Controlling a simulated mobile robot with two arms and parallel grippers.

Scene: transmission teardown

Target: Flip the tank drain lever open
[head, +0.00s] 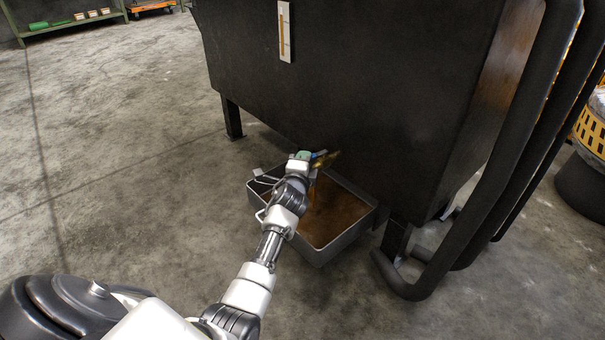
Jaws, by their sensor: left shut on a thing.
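The dark tank (370,90) stands on short legs. A small brass drain valve (331,160) sticks out at its lower edge, with a bit of blue lever (319,154) beside it. My left gripper (312,158) is at the valve, shut on the lever; its fingers and most of the lever are hard to make out. A brownish streak shows just below the valve, but I cannot tell clearly whether it is flowing fluid. My right gripper is not in view.
A grey metal pan (335,250) with brown fluid (335,215) sits on the floor under the valve. Thick black pipes (500,170) run down the tank's right side. A yellow slotted container (590,130) is at the far right. The floor to the left is clear.

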